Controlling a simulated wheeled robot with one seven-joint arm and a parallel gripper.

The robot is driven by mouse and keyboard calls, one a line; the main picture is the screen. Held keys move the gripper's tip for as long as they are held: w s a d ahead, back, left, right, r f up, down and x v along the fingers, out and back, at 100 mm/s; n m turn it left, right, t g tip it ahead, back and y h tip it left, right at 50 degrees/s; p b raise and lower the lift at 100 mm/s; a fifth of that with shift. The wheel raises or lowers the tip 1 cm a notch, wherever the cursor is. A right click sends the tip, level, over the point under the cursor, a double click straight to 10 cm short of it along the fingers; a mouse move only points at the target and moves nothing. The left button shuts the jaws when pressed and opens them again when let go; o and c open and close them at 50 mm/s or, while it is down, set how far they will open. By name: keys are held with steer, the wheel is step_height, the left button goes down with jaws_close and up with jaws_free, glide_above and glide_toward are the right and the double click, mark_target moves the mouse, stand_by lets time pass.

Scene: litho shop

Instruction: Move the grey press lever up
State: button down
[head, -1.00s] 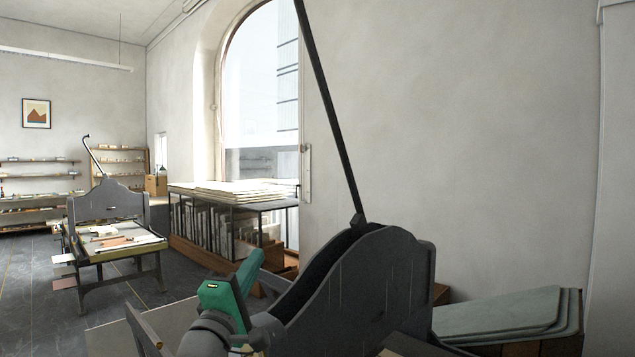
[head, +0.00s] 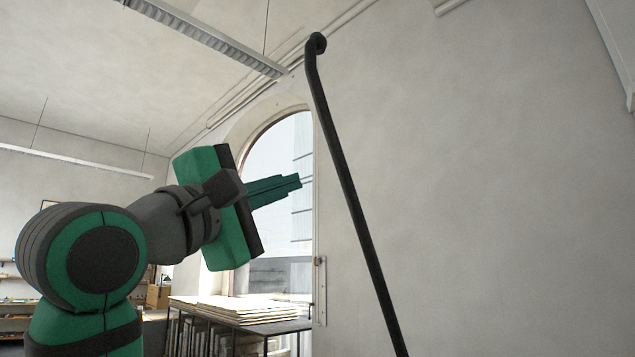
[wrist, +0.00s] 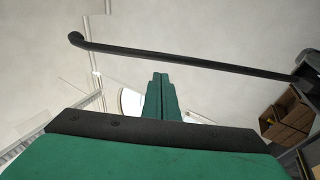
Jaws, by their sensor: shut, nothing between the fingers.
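The grey press lever (head: 345,190) is a long dark bar with a bent, knobbed top end. In the head view it rises steeply, leaning to the left at the top; its lower end is out of the picture. My gripper (head: 299,181) is green, shut and empty. Its fingertips point right towards the lever, just left of the bar's upper half in that view, with a gap in the picture. In the wrist view the lever (wrist: 190,61) crosses beyond the fingertips (wrist: 160,76), from its bent end at left to the dark press at right. The fingers appear apart from the bar.
A rack topped with flat boards (head: 225,309) stands below the arched window (head: 285,165). Ceiling lamps (head: 210,38) hang at upper left. Wooden boxes (wrist: 288,113) show at right in the wrist view. The wall right of the lever is bare.

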glide_toward(338, 167)
steer(key=x, duration=0.4)
steer(key=shift+w+d, duration=0.2)
steer(key=shift+w, duration=0.2)
steer(key=shift+w+d+r, duration=0.15)
steer(key=shift+w+r, duration=0.2)
steer(key=shift+w, duration=0.05)
steer(key=shift+w+d+r, duration=0.1)
steer(key=shift+w+d, duration=0.05)
steer(key=shift+d, duration=0.1)
